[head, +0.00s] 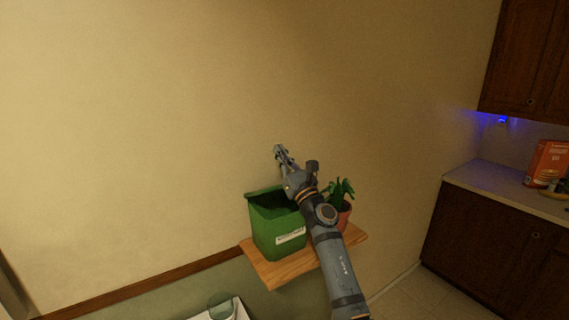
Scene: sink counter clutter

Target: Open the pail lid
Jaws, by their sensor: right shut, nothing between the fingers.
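A green pail (277,232) with a pale label on its front stands upright on a small wooden shelf. Its top looks open, with the dark inside showing below the back rim. I cannot make out a separate lid; part of the pail's top right is hidden behind my right arm. My right gripper (280,152) is above the back of the pail, close to the wall, with its fingers shut and nothing held. It appears apart from the pail. My left gripper is not in view.
A potted plant (343,188) stands on the wooden shelf (281,271), just right of the pail and partly behind my right arm. A brown counter with an orange box (546,163) is at the far right. A greenish round object (222,304) is at the bottom edge. The wall above is bare.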

